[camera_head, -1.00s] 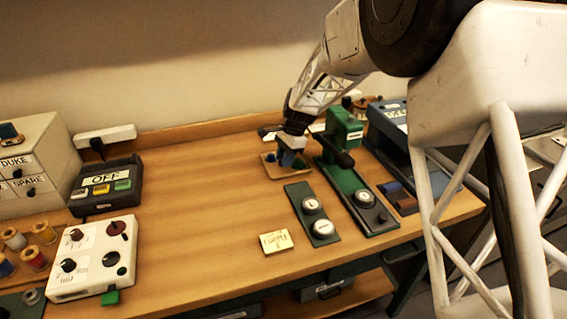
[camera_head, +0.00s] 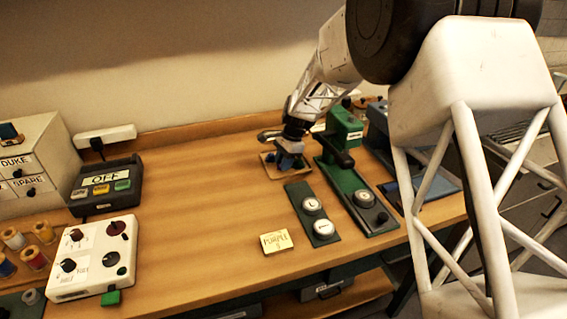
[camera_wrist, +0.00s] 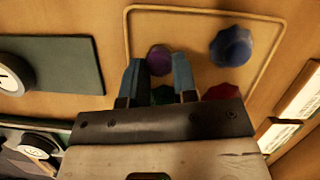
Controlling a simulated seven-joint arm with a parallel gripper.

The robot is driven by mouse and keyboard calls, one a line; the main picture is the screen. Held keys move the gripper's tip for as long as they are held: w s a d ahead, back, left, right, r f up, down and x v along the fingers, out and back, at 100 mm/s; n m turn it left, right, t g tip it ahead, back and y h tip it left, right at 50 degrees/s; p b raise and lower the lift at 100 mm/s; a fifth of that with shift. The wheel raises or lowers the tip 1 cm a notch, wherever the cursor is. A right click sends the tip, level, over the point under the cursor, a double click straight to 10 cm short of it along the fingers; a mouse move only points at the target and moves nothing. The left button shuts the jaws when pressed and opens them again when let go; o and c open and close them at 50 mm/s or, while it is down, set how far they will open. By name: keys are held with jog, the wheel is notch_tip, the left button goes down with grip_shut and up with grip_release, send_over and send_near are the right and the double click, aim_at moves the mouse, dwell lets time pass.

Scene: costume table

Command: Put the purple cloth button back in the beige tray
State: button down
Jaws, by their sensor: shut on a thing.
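The beige tray (camera_head: 267,172) lies flat at the back of the table; its thin rim (camera_wrist: 205,9) also shows in the wrist view. My gripper (camera_head: 289,163) is low over the tray, pointing down. In the wrist view, my gripper (camera_wrist: 158,72) is shut on the purple cloth button (camera_wrist: 158,59), which sits between the fingertips, inside the rim's outline. Whether the button touches the tray floor, I cannot tell. A blue button (camera_wrist: 231,46) lies in the tray to the right. A red button (camera_wrist: 221,91) and a green one (camera_wrist: 163,94) are partly hidden by my gripper.
A green press (camera_head: 345,165) stands right of the tray. A dark plate with two white dials (camera_head: 312,206) lies in front. A yellow card reading "PURPLE 3" (camera_head: 276,242) lies nearer. A control box (camera_head: 105,187) is at left. The table's middle is clear.

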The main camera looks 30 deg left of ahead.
jog(key=shift+f, duration=0.2)
jog(key=shift+f, duration=0.15)
jog(key=c, duration=1.2)
grip_release()
jog(key=v, duration=1.2)
